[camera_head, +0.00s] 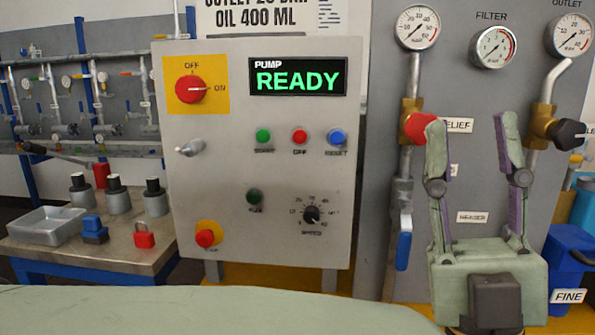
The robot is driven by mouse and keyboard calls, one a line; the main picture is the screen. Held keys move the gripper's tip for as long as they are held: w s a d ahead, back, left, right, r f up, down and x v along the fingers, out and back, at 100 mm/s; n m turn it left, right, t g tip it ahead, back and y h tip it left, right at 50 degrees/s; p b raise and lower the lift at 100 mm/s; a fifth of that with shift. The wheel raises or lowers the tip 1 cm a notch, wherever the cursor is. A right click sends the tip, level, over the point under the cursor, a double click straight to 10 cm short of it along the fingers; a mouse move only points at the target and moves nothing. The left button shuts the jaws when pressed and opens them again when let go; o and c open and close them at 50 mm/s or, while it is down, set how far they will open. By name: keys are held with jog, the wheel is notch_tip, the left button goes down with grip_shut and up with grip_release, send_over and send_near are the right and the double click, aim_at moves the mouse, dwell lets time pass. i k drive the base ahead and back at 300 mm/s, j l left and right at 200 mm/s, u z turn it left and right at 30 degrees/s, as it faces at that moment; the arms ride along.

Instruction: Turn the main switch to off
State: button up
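The main switch (193,89) is a red rotary knob on a yellow plate at the upper left of the grey pump control panel (225,255). Its pointer faces right, to the ON label; OFF is printed above it.
Pipes with a red knob (418,128), a black knob (568,135) and a blue lever (404,242) are around my gripper. Gauges (417,27) sit above. A bench (30,246) with a tray and padlocks stands at left. A silver handle (188,148) protrudes below the switch.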

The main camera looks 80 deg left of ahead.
aim_at(191, 88)
jog(key=u, duration=2.65)
